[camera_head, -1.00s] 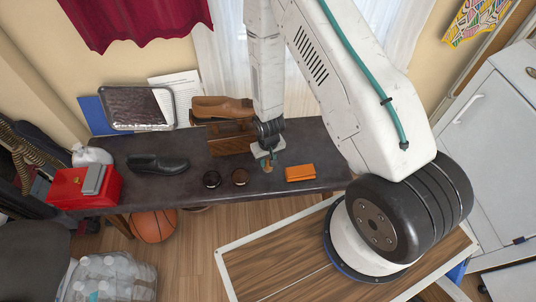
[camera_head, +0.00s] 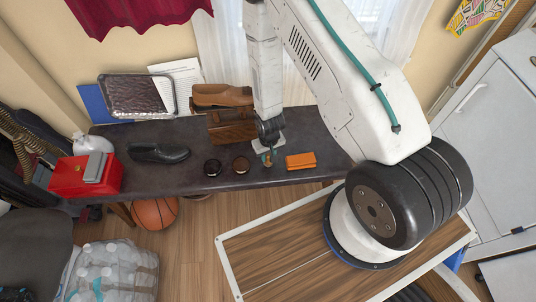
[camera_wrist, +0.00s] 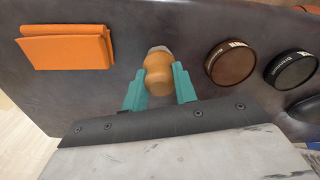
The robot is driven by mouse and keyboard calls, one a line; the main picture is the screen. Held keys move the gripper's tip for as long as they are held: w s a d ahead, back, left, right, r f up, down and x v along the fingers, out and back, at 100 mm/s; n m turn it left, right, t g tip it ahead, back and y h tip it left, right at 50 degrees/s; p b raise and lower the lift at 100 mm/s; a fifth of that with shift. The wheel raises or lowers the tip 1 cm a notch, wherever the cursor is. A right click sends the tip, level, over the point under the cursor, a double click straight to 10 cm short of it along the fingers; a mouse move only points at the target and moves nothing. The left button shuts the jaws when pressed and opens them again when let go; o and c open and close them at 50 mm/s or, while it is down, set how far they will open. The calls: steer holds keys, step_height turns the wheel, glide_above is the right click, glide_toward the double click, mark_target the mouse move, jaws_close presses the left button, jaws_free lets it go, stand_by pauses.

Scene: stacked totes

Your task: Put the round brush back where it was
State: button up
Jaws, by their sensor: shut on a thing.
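The round brush (camera_wrist: 158,72) has a rounded tan wooden handle and a pale end. In the wrist view it stands between the teal fingers of my gripper (camera_wrist: 160,88), which is shut on it. In the head view my gripper (camera_head: 268,157) is low over the front part of the dark table, between a brown round tin and an orange cloth. The brush is small there and partly hidden by the gripper. I cannot tell whether its lower end touches the table.
The orange folded cloth (camera_wrist: 66,47) lies on one side of the brush. A brown tin (camera_wrist: 230,63) and a black tin (camera_wrist: 291,70) lie on the other. A black shoe (camera_head: 158,152) lies farther left.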

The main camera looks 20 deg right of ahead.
steer(key=shift+f, duration=0.55)
steer(key=o, duration=1)
steer(key=shift+o, duration=0.2)
steer(key=shift+s+r, duration=0.1)
steer(key=shift+r, duration=3.8)
